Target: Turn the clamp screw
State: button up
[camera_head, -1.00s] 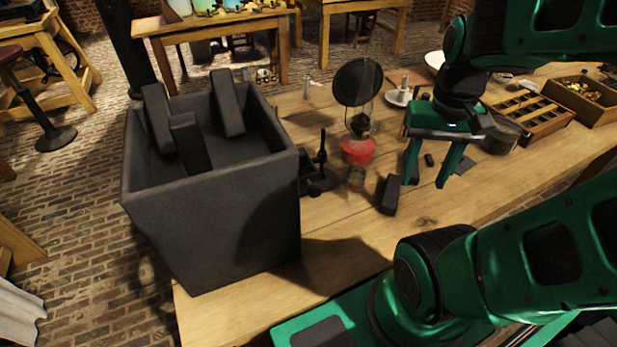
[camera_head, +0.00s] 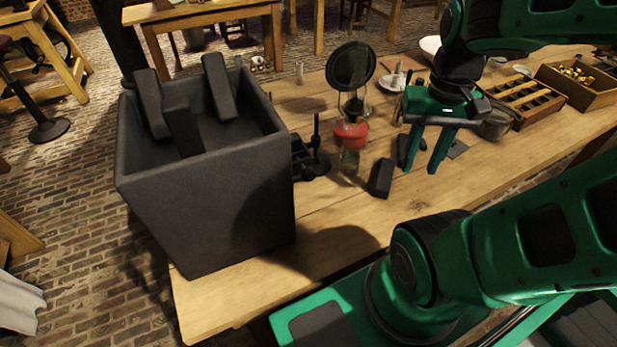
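A small black metal piece with an upright post (camera_head: 315,158), which looks like the clamp with its screw, stands on the wooden table just right of the big dark bin. Its details are too small and dark to tell, and the bin hides part of its left side. A dark block (camera_head: 381,178) lies on the table between the clamp and my gripper, nearer the front.
The tall dark bin (camera_head: 245,185) holds several dark slabs sticking up. A red lamp (camera_head: 350,135) with a round dark reflector (camera_head: 351,66) stands between clamp and gripper. A compartment tray (camera_head: 522,100) and a wooden box (camera_head: 580,88) are at right. The front table is fairly clear.

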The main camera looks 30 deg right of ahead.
aim_at(307, 175)
jog(key=z, duration=0.3)
jog(key=k, duration=2.35)
jog(key=u, duration=0.9)
jog(key=i, duration=1)
jog(key=z, duration=0.1)
